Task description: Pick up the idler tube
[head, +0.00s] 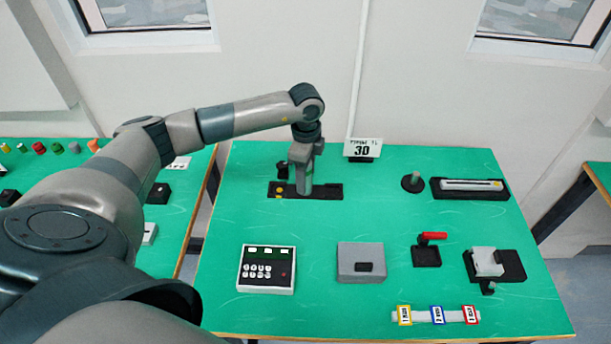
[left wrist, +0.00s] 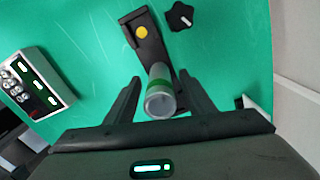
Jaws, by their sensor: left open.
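The idler tube (left wrist: 160,103) is a grey tube with a green band and an open round end facing the camera in the left wrist view. It stands from a black base plate (left wrist: 148,45) with a yellow round button (left wrist: 142,31). My left gripper (left wrist: 159,79) is open, with one black finger on each side of the tube and gaps showing. In the head view my left gripper (head: 304,172) points down over the same black base (head: 328,191) at the back of the green table. The tube is hard to tell from the gripper there.
A black knob (left wrist: 181,16) is beside the base. The middle of the table is clear.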

